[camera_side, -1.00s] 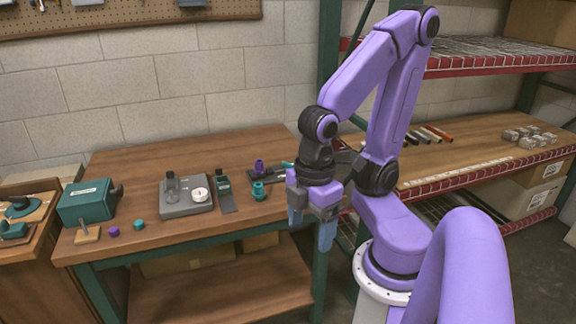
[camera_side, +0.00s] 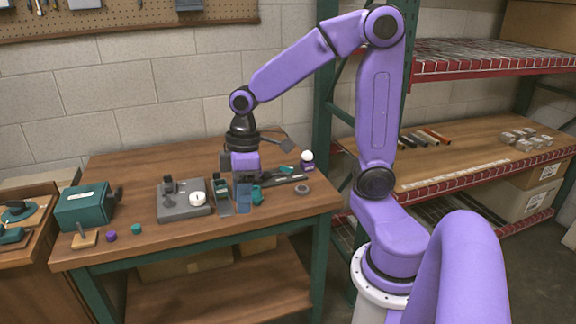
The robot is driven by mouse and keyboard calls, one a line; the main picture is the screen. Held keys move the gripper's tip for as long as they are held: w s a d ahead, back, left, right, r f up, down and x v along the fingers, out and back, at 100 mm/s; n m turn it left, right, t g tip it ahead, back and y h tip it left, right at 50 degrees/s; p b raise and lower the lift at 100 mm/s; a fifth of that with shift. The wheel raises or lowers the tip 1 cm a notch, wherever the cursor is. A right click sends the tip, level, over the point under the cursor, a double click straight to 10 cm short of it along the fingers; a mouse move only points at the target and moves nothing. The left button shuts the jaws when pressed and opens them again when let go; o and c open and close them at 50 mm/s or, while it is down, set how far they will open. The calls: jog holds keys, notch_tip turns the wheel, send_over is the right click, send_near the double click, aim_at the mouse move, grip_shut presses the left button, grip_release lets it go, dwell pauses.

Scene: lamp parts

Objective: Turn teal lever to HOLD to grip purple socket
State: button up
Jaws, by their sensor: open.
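The teal lever (camera_side: 286,169) shows beside the long dark fixture (camera_side: 286,179), just right of my gripper. I cannot read whether it points at HOLD. The purple socket at the fixture's left part is not visible now; my gripper covers that spot. The fingers are apart from the lever.
A grey device with a white dial (camera_side: 198,197) and a dark plate (camera_side: 220,192) are left of my gripper. A purple base with a white ball (camera_side: 307,158) and a grey ring (camera_side: 302,189) lie right. A teal box (camera_side: 85,206) is far left. The table's front middle is clear.

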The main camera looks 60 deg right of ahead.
jog(key=w+d+m+t, duration=0.1)
jog(key=w+d+m, duration=0.2)
jog(key=w+d, duration=0.8)
jog(key=m+t+h, duration=0.2)
jog(key=m+t, duration=0.1)
jog(key=m, duration=0.3)
send_over(287, 167)
jog(key=s, duration=0.7)
notch_tip(287, 167, down, 5)
jog(key=x, duration=1.7)
jog(key=shift+w+a+r, duration=0.15)
jog(key=shift+w+a, duration=0.1)
jog(key=shift+w, duration=0.05)
grip_shut()
